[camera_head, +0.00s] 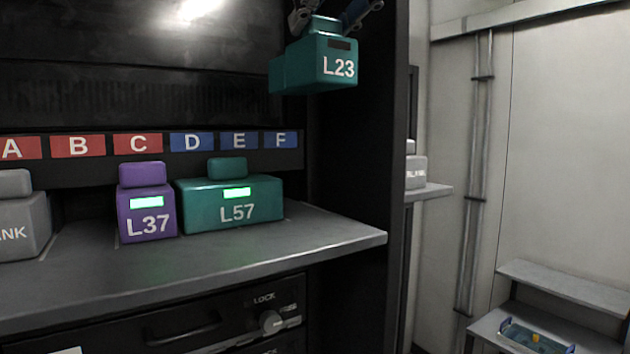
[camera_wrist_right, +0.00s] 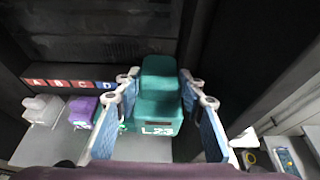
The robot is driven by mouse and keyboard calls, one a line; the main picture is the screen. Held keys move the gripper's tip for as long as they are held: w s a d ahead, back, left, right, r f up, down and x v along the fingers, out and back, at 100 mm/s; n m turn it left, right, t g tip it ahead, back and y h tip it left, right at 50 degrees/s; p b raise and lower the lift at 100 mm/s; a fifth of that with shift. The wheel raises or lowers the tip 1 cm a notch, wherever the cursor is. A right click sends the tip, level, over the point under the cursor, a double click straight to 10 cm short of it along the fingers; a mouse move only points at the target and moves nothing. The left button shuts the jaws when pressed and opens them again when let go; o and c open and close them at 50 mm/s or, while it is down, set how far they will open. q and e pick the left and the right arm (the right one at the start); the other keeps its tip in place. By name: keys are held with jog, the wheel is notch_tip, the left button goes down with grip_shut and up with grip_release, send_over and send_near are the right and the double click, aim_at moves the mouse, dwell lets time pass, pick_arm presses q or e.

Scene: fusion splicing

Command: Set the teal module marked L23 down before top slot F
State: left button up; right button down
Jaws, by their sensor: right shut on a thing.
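The teal module marked L23 (camera_head: 338,68) hangs in the air at the upper right of the rack, above and to the right of the blue F label (camera_head: 281,140). My right gripper (camera_head: 335,14) is shut on it from above, partly cut off by the top edge. In the right wrist view, the module (camera_wrist_right: 157,110) sits between the two blue-padded fingers of my right gripper (camera_wrist_right: 158,80), its L23 marking facing the camera. The shelf (camera_head: 330,232) below the F label shows bare at its right end. My left gripper is not in view.
A dark rack side wall (camera_head: 362,170) bounds the shelf on the right.

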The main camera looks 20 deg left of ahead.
aim_at(342, 52)
jog(key=f, duration=0.1)
jog(key=d+f+b, duration=0.1)
jog(key=f, duration=0.2)
jog(key=shift+s+d+b, duration=0.3)
jog(key=shift+s+b, duration=0.05)
jog(key=shift+s, duration=0.05)
jog(key=shift+w+a+f, duration=0.2)
jog(key=shift+f, duration=0.55)
jog(key=f, duration=0.8)
jog(key=a+f, duration=0.1)
jog(key=f, duration=0.3)
jog(key=shift+w, duration=0.3)
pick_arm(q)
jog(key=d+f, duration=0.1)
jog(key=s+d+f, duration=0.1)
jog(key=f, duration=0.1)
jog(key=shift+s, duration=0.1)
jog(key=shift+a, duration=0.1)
